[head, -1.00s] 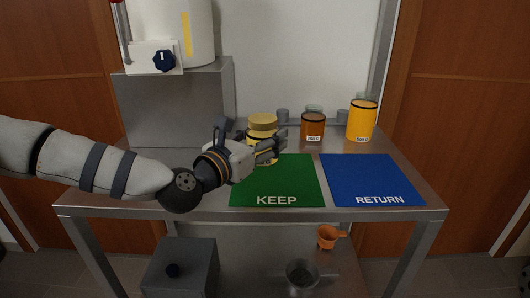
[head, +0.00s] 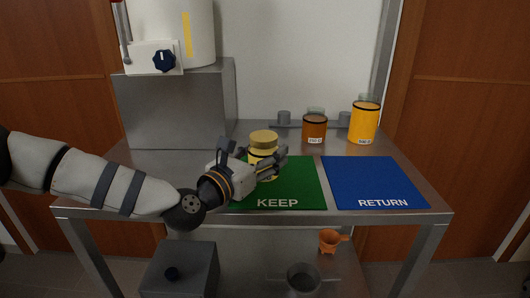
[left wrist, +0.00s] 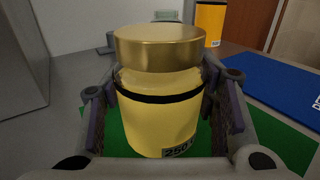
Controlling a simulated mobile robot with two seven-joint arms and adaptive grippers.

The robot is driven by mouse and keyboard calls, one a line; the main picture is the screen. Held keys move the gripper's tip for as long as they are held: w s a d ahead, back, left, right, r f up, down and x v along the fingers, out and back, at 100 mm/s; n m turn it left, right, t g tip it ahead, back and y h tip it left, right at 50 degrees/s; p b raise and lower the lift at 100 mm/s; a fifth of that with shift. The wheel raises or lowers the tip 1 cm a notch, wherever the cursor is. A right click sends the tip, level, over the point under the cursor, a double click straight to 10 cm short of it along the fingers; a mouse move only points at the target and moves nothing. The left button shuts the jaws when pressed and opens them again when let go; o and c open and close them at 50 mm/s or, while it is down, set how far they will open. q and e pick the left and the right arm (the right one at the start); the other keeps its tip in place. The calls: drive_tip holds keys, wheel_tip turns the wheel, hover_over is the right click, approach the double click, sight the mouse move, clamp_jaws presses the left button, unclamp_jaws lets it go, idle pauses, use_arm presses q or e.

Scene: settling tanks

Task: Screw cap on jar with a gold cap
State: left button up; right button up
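A jar with yellow contents (left wrist: 160,120) and a dark band stands upright between the fingers of my left gripper (head: 268,166). A wide gold cap (left wrist: 158,47) sits level on its top; I cannot tell whether it is screwed tight. The gold cap also shows in the head view (head: 263,138). The fingers lie close along both sides of the jar and appear shut on it. The jar is over the green KEEP mat (head: 300,185); the gripper hides its base in the head view. My right gripper is not in view.
The blue RETURN mat (head: 372,180) is clear on the right. An orange-brown jar (head: 314,130) and a yellow-orange jar (head: 364,124) stand at the back. A grey block (head: 180,105) bears a white tank (head: 185,25) at back left. An orange scoop (head: 330,240) is below.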

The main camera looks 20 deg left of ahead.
use_arm(q)
drive_tip(key=o, duration=0.4)
drive_tip(key=shift+o, duration=0.2)
drive_tip(key=shift+r, duration=0.15)
drive_tip(key=shift+s+a+r, duration=0.1)
drive_tip(key=shift+s, duration=0.2)
drive_tip(key=v, duration=1.1)
drive_tip(key=shift+s+p, duration=0.2)
drive_tip(key=shift+p, duration=0.2)
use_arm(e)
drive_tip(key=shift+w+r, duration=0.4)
